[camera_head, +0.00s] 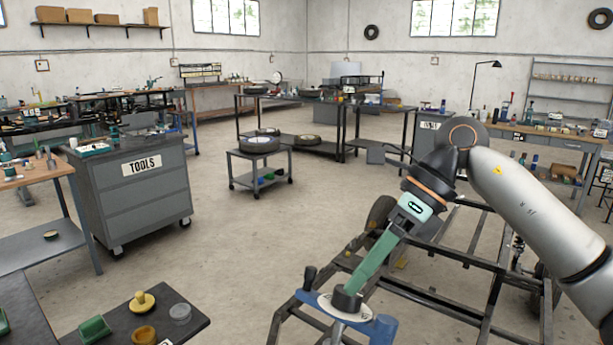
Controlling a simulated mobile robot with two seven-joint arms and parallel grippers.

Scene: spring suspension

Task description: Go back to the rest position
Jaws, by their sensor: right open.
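My right arm comes in from the right edge. Its gripper (352,288) points down and to the left, with its long green finger side-on to the view. The fingertips are at a dark round cap on top of a blue and metal suspension part (378,328) at the bottom edge. I cannot tell whether they touch the cap. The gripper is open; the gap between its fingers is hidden. The lower end of the suspension part is cut off by the frame. My left gripper is not in view.
A black vehicle frame (440,268) fills the lower right, under my right arm. A dark tray (185,318) with small yellow and green items is at the bottom left. A grey tool cabinet (135,195) and a small cart (262,175) stand beyond. The middle floor is clear.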

